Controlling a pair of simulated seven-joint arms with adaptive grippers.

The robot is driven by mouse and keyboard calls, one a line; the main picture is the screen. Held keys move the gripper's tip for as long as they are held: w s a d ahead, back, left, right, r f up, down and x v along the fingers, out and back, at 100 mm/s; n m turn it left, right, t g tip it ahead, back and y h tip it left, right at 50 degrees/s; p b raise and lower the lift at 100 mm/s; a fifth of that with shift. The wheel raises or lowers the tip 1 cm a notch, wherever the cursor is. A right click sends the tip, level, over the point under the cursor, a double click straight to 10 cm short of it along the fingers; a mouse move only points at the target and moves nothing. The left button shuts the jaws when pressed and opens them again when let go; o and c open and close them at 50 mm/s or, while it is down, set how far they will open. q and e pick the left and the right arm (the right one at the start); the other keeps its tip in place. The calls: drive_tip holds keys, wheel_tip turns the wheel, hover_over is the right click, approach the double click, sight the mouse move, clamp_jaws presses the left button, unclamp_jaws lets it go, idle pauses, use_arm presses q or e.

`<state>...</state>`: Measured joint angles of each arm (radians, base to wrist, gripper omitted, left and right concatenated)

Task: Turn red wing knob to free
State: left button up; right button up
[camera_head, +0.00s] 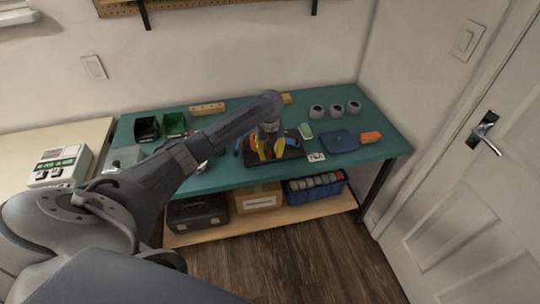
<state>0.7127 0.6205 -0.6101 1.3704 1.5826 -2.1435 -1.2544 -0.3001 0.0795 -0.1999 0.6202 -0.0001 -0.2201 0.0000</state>
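My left arm reaches across from the left over the green workbench. Its gripper (270,154) points down over a dark board or tray (291,153). Its two yellow fingers stand apart, and I see nothing clearly held between them. A small red-orange patch shows beside the fingers; it may be the red wing knob, but it is too small and too covered by the gripper to tell. The knob's shape and angle are hidden. My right gripper is not in view.
Three grey rolls (336,110) stand behind. Black (147,128) and green (174,124) bins stand left.

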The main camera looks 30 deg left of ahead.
use_arm(q)
drive_tip(key=shift+f, duration=0.65)
clamp_jaws()
